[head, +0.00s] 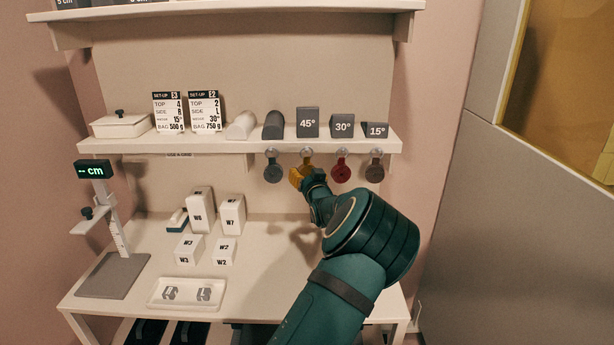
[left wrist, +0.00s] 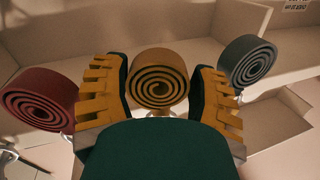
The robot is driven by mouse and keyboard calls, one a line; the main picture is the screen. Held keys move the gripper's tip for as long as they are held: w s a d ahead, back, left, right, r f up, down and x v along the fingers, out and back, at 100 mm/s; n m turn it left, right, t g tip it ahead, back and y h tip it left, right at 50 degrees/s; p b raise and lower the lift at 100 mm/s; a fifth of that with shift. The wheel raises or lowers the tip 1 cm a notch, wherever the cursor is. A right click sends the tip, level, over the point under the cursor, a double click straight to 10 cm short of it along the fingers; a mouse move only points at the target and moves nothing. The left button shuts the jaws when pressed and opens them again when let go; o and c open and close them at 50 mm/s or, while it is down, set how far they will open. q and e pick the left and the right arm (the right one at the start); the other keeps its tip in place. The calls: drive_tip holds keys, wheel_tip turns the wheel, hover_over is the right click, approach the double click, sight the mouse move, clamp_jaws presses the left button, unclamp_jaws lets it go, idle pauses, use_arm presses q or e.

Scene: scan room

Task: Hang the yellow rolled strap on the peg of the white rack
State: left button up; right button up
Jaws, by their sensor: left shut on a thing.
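The yellow rolled strap (left wrist: 158,80) sits between the two yellow-padded fingers of my left gripper (left wrist: 160,95) in the left wrist view, its spiral end facing the camera. My left gripper (head: 305,176) is shut on it below the shelf edge in the head view, where strap and fingers look much alike. The white rack (head: 240,146) has a row of round holders under its lower shelf. The strap is in line with the holder between the grey and red straps. Whether it hangs on a peg there I cannot tell. My right gripper is not in view.
Angle blocks (head: 308,122) stand on the shelf above. White weight boxes (head: 231,214) and a tray (head: 186,305) are on the table at left.

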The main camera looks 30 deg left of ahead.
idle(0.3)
use_arm(q)
drive_tip(key=o, duration=1.3)
drive_tip(key=v, duration=1.2)
drive_tip(key=shift+s, duration=0.1)
